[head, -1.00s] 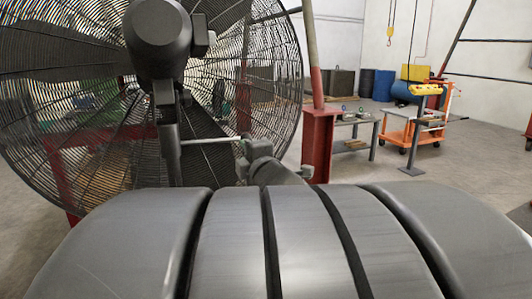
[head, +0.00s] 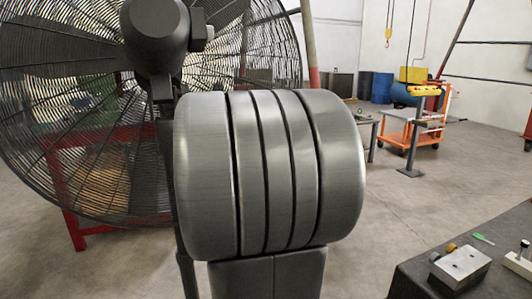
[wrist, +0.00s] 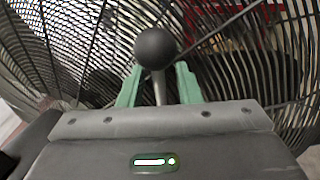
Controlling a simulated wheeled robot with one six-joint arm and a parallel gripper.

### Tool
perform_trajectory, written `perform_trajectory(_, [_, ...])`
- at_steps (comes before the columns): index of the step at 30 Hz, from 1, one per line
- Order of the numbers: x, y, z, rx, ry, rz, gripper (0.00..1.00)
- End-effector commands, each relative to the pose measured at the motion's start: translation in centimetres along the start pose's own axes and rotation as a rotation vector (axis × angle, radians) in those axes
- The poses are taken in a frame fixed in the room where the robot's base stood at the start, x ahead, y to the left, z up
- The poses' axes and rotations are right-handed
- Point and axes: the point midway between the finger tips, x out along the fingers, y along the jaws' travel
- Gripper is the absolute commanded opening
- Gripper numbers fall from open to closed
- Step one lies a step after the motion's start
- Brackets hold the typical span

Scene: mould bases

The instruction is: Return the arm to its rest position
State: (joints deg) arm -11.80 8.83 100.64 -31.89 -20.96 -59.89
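My gripper (wrist: 158,84) shows in the wrist view as two pale green fingers beyond a grey housing. The fingers stand apart. A black ball knob (wrist: 155,48) on a thin pale rod (wrist: 159,88) shows at and between their tips. I cannot tell whether the fingers press on it or on anything below it. The rod's lower end is hidden behind the housing. In the head view my arm's large grey joint fills the middle, and my gripper is not in sight there.
A large caged fan (head: 80,130) stands close on the left, and its grille fills the wrist view's background. A dark table (head: 470,262) at lower right bears a metal block (head: 460,267) and a black-knobbed piece (head: 524,247). An orange cart (head: 412,128) stands farther back. Open floor lies between.

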Motion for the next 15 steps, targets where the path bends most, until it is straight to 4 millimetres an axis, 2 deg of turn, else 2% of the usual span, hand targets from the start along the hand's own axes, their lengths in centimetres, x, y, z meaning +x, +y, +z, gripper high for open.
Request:
perform_trajectory(10, [-0.3,0.1,0.0,0.000,0.000,0.001,0.31])
perform_trajectory(15, [-1.8,0.1,0.0,0.000,-0.001,0.002,0.31])
